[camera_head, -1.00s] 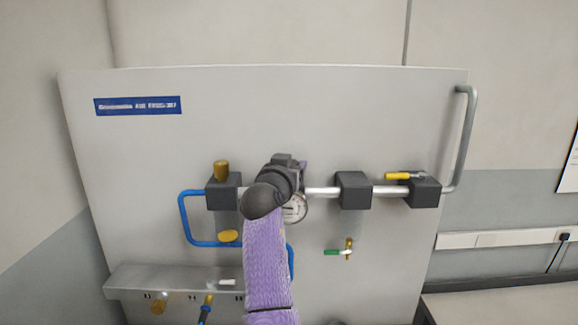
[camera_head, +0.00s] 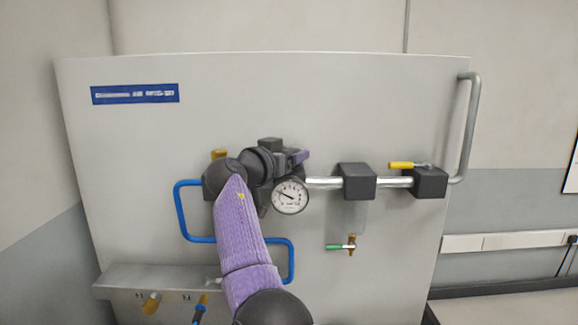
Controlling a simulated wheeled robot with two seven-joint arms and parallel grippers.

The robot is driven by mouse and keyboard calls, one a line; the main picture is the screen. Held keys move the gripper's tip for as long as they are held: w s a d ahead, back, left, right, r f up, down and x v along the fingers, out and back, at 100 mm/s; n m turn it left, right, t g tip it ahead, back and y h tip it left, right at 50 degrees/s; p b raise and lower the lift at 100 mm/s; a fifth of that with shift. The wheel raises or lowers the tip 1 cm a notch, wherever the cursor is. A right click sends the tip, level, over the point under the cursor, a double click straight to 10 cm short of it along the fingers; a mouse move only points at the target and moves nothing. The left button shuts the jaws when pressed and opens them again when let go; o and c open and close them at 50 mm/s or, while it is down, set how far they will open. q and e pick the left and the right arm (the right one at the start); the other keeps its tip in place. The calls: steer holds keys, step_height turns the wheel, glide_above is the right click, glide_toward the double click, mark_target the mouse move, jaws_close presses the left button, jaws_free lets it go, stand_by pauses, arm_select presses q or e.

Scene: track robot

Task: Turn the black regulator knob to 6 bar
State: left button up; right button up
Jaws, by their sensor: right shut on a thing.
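My right arm comes up from the bottom in purple and black. My right gripper (camera_head: 275,158) is at the regulator on the panel's pipe run, just above the pressure gauge. It is shut on the black regulator knob, which the gripper and wrist mostly hide. The round white pressure gauge (camera_head: 290,196) shows in full below the gripper, with a dark needle; its numbers are too small to read. My left gripper is not in view.
The grey panel (camera_head: 330,100) carries a blue hose (camera_head: 184,212), a dark block (camera_head: 357,182), a yellow-handled valve (camera_head: 402,165) and a green-handled valve (camera_head: 335,247). A ledge (camera_head: 130,278) juts out at lower left.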

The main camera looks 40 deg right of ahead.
steer(key=shift+r+m+g+p, duration=0.1)
steer(key=shift+m+g+p, duration=0.55)
steer(key=shift+g, duration=0.45)
steer(key=shift+m+g+h+p, duration=0.3)
steer(key=shift+m+g, duration=0.05)
steer(key=shift+g, duration=0.15)
steer(key=o, duration=1.3)
steer(key=shift+c, duration=0.2)
steer(key=a+b, duration=0.3)
steer(key=a, duration=0.7)
steer(key=shift+s, duration=0.25)
